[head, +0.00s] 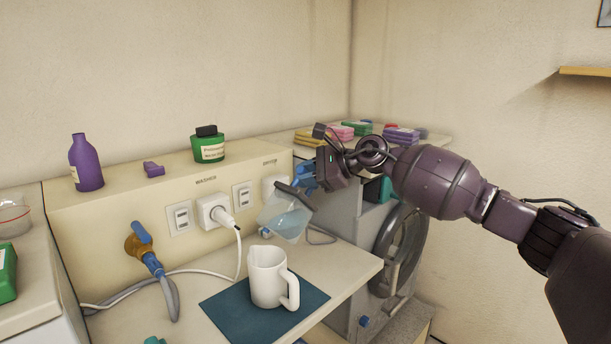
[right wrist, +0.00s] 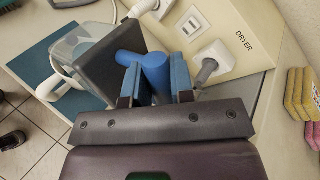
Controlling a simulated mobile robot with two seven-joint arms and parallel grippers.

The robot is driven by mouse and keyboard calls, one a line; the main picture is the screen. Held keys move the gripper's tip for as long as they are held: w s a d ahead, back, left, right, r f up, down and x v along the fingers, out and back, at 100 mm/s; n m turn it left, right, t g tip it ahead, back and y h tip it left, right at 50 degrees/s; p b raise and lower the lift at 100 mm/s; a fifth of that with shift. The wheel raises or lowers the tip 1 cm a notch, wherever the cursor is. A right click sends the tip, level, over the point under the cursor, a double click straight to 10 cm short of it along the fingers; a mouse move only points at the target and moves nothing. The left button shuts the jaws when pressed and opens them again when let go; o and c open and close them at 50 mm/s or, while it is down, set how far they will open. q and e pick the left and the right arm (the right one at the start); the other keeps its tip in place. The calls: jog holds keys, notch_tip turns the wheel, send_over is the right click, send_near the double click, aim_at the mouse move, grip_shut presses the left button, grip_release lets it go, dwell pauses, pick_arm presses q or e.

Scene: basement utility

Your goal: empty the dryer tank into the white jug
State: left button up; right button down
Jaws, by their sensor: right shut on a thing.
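The dryer tank (head: 285,214) is a clear container with pale blue water inside and a dark front plate. It is tilted in the air, up and behind the white jug (head: 268,280). My right gripper (head: 307,178) is shut on its blue handle, which shows between the fingers in the right wrist view (right wrist: 155,75). The jug stands upright on a teal mat (head: 222,306), its handle toward the front right. In the right wrist view the tank's dark plate (right wrist: 112,62) hides much of the jug. I cannot tell whether water is flowing. My left gripper is out of view.
The mat lies on a pale shelf (head: 345,262). Behind is a panel with sockets, a white plug (head: 215,210) with cable, and a blue-handled tap (head: 142,240). The dryer (head: 365,240) stands right. A purple bottle (head: 86,163) and green jar (head: 208,146) stand on the ledge.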

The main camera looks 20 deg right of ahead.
jog(key=shift+s+a+r, duration=0.1)
jog(key=shift+a+r, duration=0.15)
jog(key=shift+r, duration=0.15)
jog(key=shift+f+h+p, duration=0.1)
jog(key=shift+h+p, duration=0.2)
dwell(0.6)
jog(key=shift+a, duration=0.1)
dwell(0.4)
jog(key=shift+s+a+r+n+p, duration=0.15)
jog(key=shift+a+r+n+p, duration=0.1)
jog(key=shift+r+n+p, duration=0.15)
jog(key=shift+f, duration=0.2)
dwell(0.5)
